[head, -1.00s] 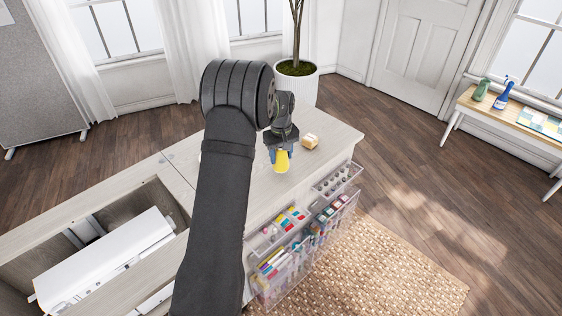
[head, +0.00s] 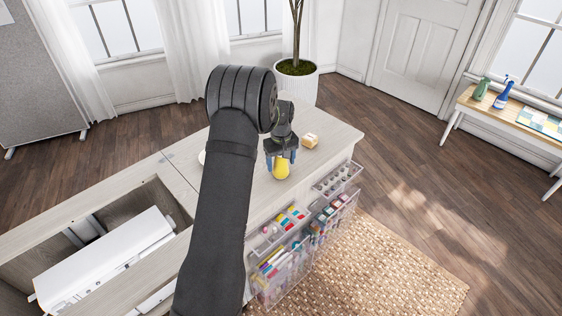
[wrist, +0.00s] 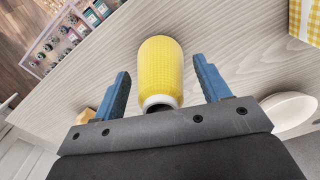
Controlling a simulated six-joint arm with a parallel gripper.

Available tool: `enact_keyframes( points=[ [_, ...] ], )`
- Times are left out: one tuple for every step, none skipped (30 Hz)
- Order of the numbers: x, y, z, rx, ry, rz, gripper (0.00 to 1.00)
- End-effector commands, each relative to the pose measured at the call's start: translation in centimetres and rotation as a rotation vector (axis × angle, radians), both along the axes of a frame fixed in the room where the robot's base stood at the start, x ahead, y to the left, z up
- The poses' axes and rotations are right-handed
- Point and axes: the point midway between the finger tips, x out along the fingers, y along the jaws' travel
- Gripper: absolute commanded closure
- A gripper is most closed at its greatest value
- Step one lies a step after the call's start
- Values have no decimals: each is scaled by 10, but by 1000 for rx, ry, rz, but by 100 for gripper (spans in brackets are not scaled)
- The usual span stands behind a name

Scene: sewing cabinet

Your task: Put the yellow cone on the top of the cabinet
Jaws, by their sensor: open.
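The yellow cone (head: 281,169), a yellow thread spool with a white end, is on the light wood cabinet top (head: 325,131). It also shows in the wrist view (wrist: 161,75), between the two blue fingers with a gap on each side. My gripper (head: 281,158) is open around the cone and not touching it, as far as the wrist view (wrist: 166,88) shows. The cone's far side is partly hidden by my gripper in the head view.
A small tan block (head: 310,141) lies right of my gripper. A white round dish (wrist: 288,112) and a yellow checked item (wrist: 305,22) show in the wrist view. Clear bins (head: 285,265) of supplies hang on the cabinet's front side. A cabinet well (head: 105,245) is open at left.

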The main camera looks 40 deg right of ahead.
Motion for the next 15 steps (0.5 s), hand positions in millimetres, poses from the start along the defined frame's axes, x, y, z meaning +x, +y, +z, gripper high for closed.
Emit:
enact_keyframes(
  points=[
    [0,0,3,-1,-1,0,31],
    [0,0,5,-1,-1,0,31],
    [0,0,9,-2,-2,0,31],
    [0,-1,13,-3,-1,0,31],
    [0,-1,18,-3,-2,0,31],
    [0,-1,25,-3,-2,0,31],
    [0,-1,32,-3,-2,0,31],
    [1,-1,38,-4,-3,0,31],
    [0,-1,47,-4,-2,0,31],
    [0,-1,54,-4,-3,0,31],
    [0,-1,61,-4,-3,0,31],
    [0,0,70,-3,-2,0,31],
    [0,-1,76,-4,-3,0,31],
    [0,-1,82,-4,-3,0,31],
    [0,-1,90,-3,-2,0,31]
  ],
)
